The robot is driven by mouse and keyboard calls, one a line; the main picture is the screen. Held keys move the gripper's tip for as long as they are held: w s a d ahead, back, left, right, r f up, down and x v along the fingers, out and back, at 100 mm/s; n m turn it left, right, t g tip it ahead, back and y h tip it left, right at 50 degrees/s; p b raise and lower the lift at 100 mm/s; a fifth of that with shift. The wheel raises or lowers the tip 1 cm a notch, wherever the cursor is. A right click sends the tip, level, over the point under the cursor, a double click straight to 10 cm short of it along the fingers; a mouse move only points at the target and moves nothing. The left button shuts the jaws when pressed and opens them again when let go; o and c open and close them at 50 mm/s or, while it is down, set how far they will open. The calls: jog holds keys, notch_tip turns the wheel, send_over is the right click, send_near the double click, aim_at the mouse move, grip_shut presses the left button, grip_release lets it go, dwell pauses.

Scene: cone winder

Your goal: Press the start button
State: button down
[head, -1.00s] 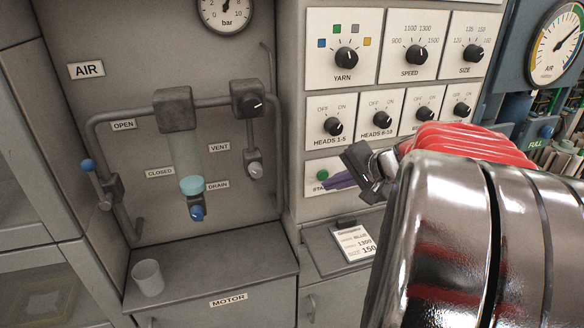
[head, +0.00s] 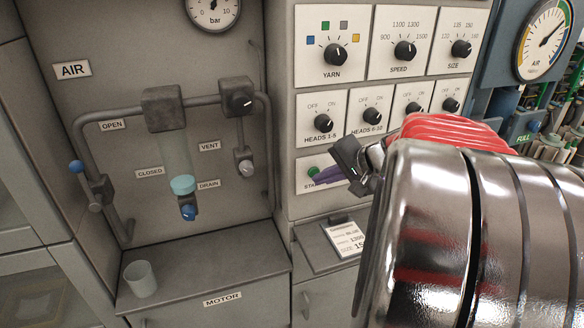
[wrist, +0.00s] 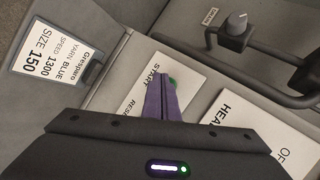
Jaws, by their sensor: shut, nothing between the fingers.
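The green start button (head: 312,171) sits on a white plate low on the control panel, beneath the rows of knobs. My gripper (head: 318,179) is shut and empty, its purple fingers pointing left at this plate. The fingertips are right beside the button and cover part of the plate's lettering. In the wrist view, the shut fingertips (wrist: 164,78) lie over the plate with START and RESET lettering. The green button (wrist: 173,81) peeks out just right of the tips, partly hidden. I cannot tell whether the fingers touch it.
Knobs for yarn (head: 332,51), speed and size, with head switches below, are close above my gripper. A job card (head: 344,239) lies on the ledge below. Left are the air pipes, a blue-tipped lever (head: 77,167) and a cup (head: 140,279) on the motor cover.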

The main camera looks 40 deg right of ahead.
jog(key=shift+w+d, duration=0.1)
jog(key=shift+w, duration=0.3)
dwell(0.7)
jog(key=shift+s, duration=0.15)
jog(key=shift+s+a, duration=0.2)
jog(key=shift+s, duration=0.45)
jog(key=shift+s, duration=0.1)
jog(key=s, duration=0.2)
jog(key=s+a, duration=0.1)
jog(key=s, duration=0.1)
jog(key=shift+s+a, duration=0.2)
jog(key=shift+s, duration=0.1)
dwell(0.4)
dwell(0.6)
